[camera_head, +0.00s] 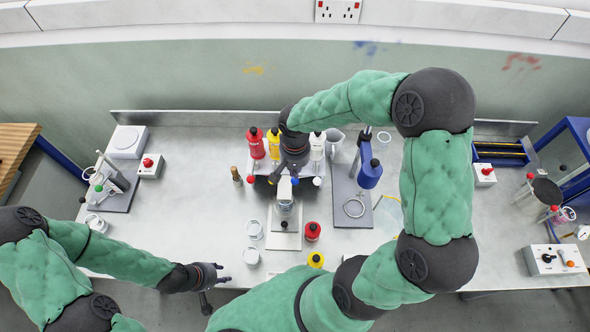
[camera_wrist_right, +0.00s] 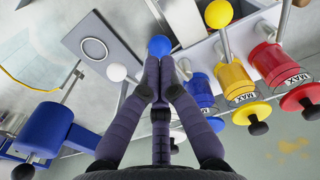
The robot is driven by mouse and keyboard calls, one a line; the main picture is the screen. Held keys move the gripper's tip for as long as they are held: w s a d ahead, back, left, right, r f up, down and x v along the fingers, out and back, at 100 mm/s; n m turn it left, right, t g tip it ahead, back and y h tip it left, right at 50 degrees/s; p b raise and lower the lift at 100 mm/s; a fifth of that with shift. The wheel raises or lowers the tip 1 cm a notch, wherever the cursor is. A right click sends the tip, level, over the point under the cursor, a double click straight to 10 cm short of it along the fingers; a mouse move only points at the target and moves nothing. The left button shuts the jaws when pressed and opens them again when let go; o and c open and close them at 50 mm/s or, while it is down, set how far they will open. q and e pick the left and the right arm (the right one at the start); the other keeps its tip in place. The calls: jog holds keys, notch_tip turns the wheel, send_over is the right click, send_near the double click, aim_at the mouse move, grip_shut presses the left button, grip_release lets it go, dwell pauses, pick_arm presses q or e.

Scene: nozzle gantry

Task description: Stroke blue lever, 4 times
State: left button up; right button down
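The blue lever ends in a round blue ball knob (camera_head: 295,181), at the front of the bottle gantry (camera_head: 262,183). In the right wrist view the blue knob (camera_wrist_right: 159,46) shows just beyond my right fingertips. My right gripper (camera_wrist_right: 160,68) has its fingers drawn together at the knob, and it also shows from above in the head view (camera_head: 292,165). I cannot tell whether the fingers touch the knob. The lever's stem is hidden behind the fingers. My left gripper (camera_head: 223,275) is open and empty over the table's front edge, far from the lever.
The neighbouring levers carry a yellow knob (camera_wrist_right: 218,14) and a white knob (camera_wrist_right: 116,72). Red (camera_head: 256,143), yellow (camera_head: 274,143) and white (camera_head: 317,145) bottles stand behind. A blue stand (camera_head: 369,172) is to the right; jars (camera_head: 253,229) stand in front. The table's left middle is clear.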

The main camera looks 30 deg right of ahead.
aim_at(294, 180)
pick_arm(q)
jog(key=shift+f, duration=0.1)
pick_arm(e)
jog(key=shift+f, duration=0.1)
